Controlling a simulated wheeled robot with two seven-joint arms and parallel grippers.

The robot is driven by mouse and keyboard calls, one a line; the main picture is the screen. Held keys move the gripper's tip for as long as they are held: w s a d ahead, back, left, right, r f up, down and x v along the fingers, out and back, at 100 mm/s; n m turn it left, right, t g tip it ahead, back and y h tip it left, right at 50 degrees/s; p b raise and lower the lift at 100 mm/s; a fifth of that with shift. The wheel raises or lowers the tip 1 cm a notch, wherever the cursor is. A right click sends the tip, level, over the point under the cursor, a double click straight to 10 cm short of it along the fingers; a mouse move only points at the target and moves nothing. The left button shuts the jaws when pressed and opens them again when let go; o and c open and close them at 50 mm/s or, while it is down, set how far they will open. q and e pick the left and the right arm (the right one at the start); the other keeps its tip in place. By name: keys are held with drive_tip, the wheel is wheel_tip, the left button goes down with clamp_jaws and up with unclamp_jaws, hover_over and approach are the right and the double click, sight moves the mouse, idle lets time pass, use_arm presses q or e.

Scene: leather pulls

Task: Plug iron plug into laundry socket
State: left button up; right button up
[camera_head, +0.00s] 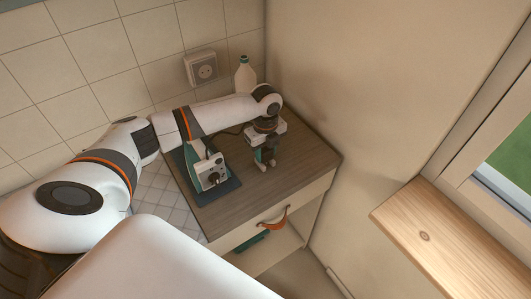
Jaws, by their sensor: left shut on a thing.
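The laundry socket (205,71) is a pale square outlet on the tiled wall, above the back of the cabinet top; nothing is plugged into it. The white and green iron (209,172) stands on a dark mat (220,188) on the cabinet top. A dark cord runs from behind the iron toward my left gripper (265,162). That gripper points down over the right part of the cabinet top, right of the iron and lower than the socket. It is shut on the iron plug, which the fingers mostly hide. My right gripper is not in view.
A white bottle with a green cap (246,75) stands at the back by the wall corner. The wooden cabinet top (305,159) is bare at the right and front. Its drawer has a leather pull (273,219). A wooden sill (425,236) juts out at the right.

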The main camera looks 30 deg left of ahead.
sight(266, 149)
use_arm(q)
wheel_tip(266, 149, up, 9)
drive_tip(key=shift+r+b, duration=0.2)
drive_tip(key=shift+b, duration=0.7)
drive_tip(key=w+a+f+t+y+b, duration=0.25)
drive_tip(key=a+y, duration=0.25)
drive_tip(key=a, duration=0.3)
drive_tip(key=w+a+f+t+y+b, duration=0.1)
drive_tip(key=w+a+y+b, duration=0.15)
drive_tip(key=a+y, duration=0.45)
drive_tip(key=a+r+t+y+b, duration=0.2)
drive_tip(key=a+r+t+y, duration=0.1)
drive_tip(key=a+r+y, duration=0.1)
drive_tip(key=shift+a+r+y+b, duration=0.35)
drive_tip(key=shift+a+r, duration=0.15)
drive_tip(key=shift+a, duration=0.1)
drive_tip(key=shift+w, duration=0.1)
